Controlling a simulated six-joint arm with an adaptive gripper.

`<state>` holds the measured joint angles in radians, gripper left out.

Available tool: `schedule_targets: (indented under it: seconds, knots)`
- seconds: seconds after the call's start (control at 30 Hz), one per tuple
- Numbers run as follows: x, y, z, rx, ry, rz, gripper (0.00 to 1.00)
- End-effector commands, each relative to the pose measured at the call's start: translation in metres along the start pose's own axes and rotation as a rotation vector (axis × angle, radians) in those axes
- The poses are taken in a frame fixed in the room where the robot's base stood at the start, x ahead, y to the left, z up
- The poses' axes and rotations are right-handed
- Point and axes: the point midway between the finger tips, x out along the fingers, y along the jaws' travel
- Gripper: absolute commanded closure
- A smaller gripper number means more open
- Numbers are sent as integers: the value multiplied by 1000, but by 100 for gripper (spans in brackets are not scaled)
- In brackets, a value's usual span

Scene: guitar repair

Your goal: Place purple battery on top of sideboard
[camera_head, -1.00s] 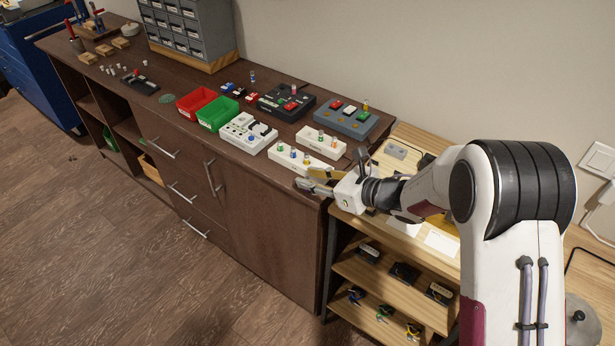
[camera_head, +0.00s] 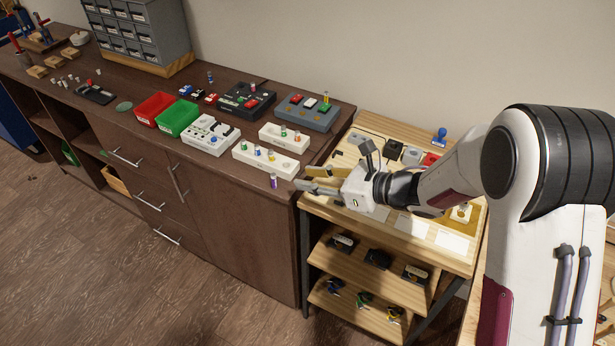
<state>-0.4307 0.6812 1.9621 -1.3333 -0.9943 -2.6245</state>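A small purple battery (camera_head: 273,181) stands upright on top of the dark brown sideboard (camera_head: 228,172), close to its front right corner. It is in front of a long white block with coloured batteries (camera_head: 268,163). My gripper (camera_head: 303,177) is just right of the purple battery, near the sideboard's right end. Its two fingers point left and are spread apart, with nothing seen between them. The battery stands clear of the fingertips by a small gap.
Red (camera_head: 157,108) and green (camera_head: 178,118) bins, a white device (camera_head: 211,134), a shorter white block (camera_head: 284,136) and dark boxes crowd the sideboard's right half. A grey drawer cabinet (camera_head: 143,33) stands behind. A light wooden shelf unit (camera_head: 378,255) adjoins on the right.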

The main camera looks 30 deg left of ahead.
Motion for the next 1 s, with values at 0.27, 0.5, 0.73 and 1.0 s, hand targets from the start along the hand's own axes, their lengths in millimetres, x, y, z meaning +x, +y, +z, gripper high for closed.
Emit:
schedule_targets:
  seconds: [0.27,0.5,0.73,1.0]
  knots:
    - [0,0,0,0,0,0,75]
    - [0,0,0,0,0,0,75]
    - [-1,-2,1,6,1,-7,75]
    - [-28,-33,15,144,22,-139,75]
